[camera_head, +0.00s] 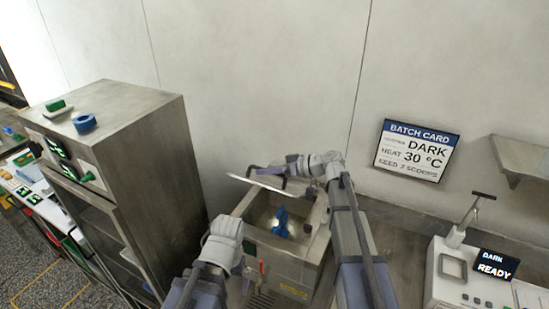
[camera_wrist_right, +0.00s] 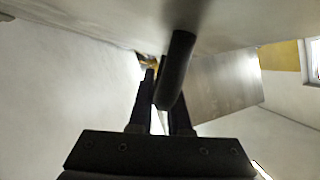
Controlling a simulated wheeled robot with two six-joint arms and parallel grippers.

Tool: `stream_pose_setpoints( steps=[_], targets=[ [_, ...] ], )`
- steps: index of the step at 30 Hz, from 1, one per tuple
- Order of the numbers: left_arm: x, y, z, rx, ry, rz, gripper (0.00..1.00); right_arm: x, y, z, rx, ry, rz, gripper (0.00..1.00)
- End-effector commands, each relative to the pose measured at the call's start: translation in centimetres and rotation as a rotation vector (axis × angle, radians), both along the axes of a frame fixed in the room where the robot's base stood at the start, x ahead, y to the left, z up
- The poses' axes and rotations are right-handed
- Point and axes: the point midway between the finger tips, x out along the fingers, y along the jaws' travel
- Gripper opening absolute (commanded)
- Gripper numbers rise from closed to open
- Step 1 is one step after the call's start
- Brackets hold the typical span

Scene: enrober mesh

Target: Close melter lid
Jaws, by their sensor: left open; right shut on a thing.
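The melter (camera_head: 292,264) is a steel box on the counter with its top open and a blue item (camera_head: 281,222) inside. Its lid (camera_head: 254,181) is raised and tilted above the back left of the opening. My right gripper (camera_head: 274,170) reaches over the melter and is shut on the lid's dark handle. In the right wrist view the black handle (camera_wrist_right: 177,70) lies at the fingers (camera_wrist_right: 162,90), under the pale lid. My left gripper (camera_head: 228,232) is open beside the melter's left front; its fingertips are hard to make out.
A tall steel cabinet (camera_head: 150,140) stands at the left, with a blue ring (camera_head: 84,123) and a green item (camera_head: 56,105) on top. A batch card (camera_head: 416,150) hangs on the wall. A white machine (camera_head: 460,275) stands at the right.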

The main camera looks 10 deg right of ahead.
Motion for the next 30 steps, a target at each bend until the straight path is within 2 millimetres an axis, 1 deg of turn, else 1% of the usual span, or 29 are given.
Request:
stream_pose_setpoints(
  steps=[1, 3, 9, 15, 21, 25, 30],
  targets=[
    [0.0, 0.0, -2.1, 0.001, 0.000, -0.002, 1.00, -1.6, 0.7, -2.3, -0.027, -0.037, 0.001, 0.00],
    [0.0, 0.0, -3.6, 0.001, 0.000, -0.006, 1.00, -2.6, 1.4, -4.0, -0.064, -0.093, 0.002, 0.00],
    [0.0, 0.0, -7.8, 0.002, 0.001, -0.012, 1.00, -4.6, 2.9, -8.4, -0.158, -0.235, 0.001, 0.00],
    [0.0, 0.0, -11.5, 0.002, 0.001, -0.011, 1.00, -5.8, 3.7, -12.2, -0.235, -0.349, 0.002, 0.00],
    [0.0, 0.0, -14.2, 0.002, 0.000, -0.010, 1.00, -6.2, 4.1, -14.9, -0.273, -0.405, 0.000, 0.00],
    [0.0, 0.0, -15.3, 0.002, 0.000, -0.010, 1.00, -6.4, 4.2, -16.0, -0.275, -0.408, -0.001, 0.00],
    [0.0, 0.0, -16.2, 0.002, 0.000, -0.010, 1.00, -6.5, 4.3, -16.8, -0.274, -0.406, -0.001, 0.00]
  ],
)
